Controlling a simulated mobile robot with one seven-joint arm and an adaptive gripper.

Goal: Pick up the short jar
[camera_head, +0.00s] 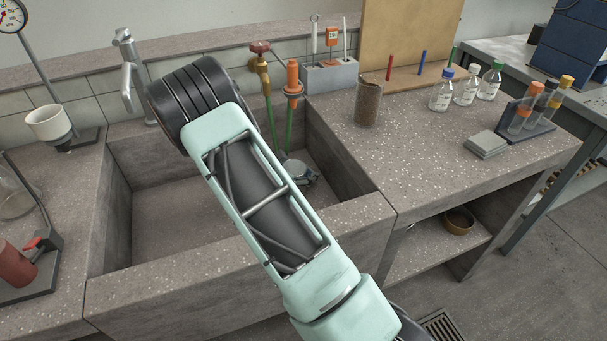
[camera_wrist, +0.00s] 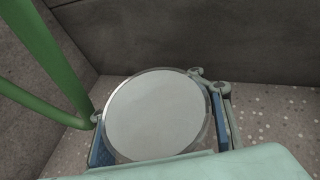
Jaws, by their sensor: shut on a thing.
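A short round jar (camera_wrist: 155,115) with a pale, flat top and a clear rim fills the middle of the wrist view. My gripper (camera_wrist: 161,122) is shut on it, with one blue-padded finger at its left side and the other at its right. The jar's sides and base are mostly hidden from above. In the head view my arm reaches over the sink, and the jar and fingers show only as a small grey shape (camera_head: 298,172) near the sink's back right; I cannot tell whether the jar touches the floor.
Green pipes (camera_wrist: 45,60) stand close left of the jar, below a brass tap (camera_head: 260,65). The sink's stone walls (camera_head: 345,215) surround my gripper. A granule-filled glass cylinder (camera_head: 368,104), several bottles (camera_head: 466,88) and a tube rack (camera_head: 526,130) stand on the right counter.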

